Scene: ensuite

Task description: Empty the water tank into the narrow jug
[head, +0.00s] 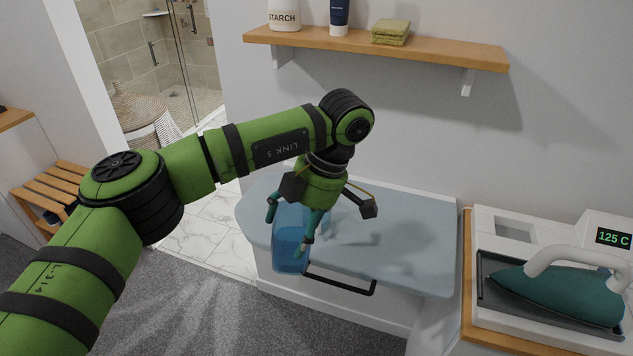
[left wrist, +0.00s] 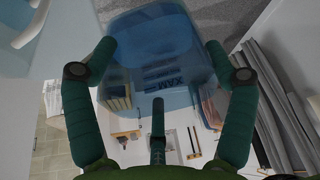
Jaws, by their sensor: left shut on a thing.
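The water tank (head: 290,243) is a see-through blue box with "MAX" lettering, which reads mirrored in the left wrist view (left wrist: 160,60). My left gripper (head: 308,224) points down and is shut on the tank, with green fingers on both sides of it. In the head view the tank hangs at the front edge of the pale blue board (head: 410,245); whether it touches the board I cannot tell. The water level is not clear. I cannot make out a narrow jug in either view. My right gripper is not in view.
A white ironing station (head: 490,225) with a teal iron (head: 555,290) and a "125 C" display stands at the right. A black bar (head: 340,285) juts from the board's front. A wooden shelf (head: 430,52) holds a starch bottle, tube and folded cloths. The board's right part is clear.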

